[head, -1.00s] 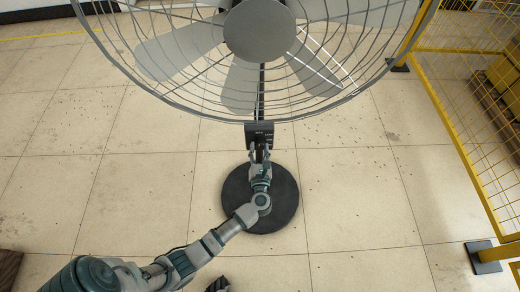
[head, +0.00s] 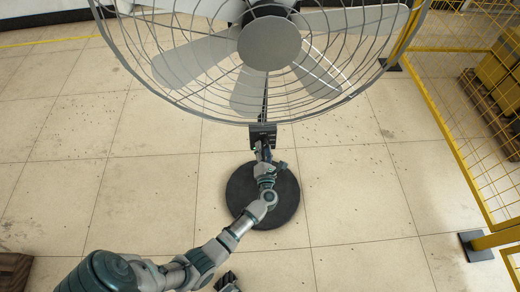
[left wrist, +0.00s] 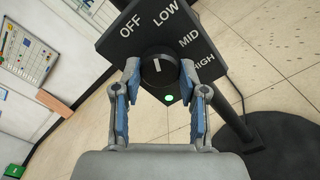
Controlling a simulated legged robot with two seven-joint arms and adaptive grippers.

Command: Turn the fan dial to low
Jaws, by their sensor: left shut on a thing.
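The fan dial (left wrist: 160,74) is a round black knob with a white mark, on a black panel (left wrist: 112,40) labelled OFF, LOW, MID and HIGH. The mark points up in the left wrist view, roughly toward LOW. My left gripper (left wrist: 160,70) has a finger on each side of the dial and is shut on it. The head view shows the left gripper (head: 263,152) at the small panel (head: 263,130) below the fan cage; the dial itself is hidden there. A dark part at the bottom edge may be my right gripper (head: 228,283), mostly out of frame.
The large fan (head: 268,44) stands on a round black base (head: 240,203). A green light (left wrist: 169,99) is below the dial. A yellow mesh fence (head: 450,130) runs along the right. The tiled floor around the base is clear.

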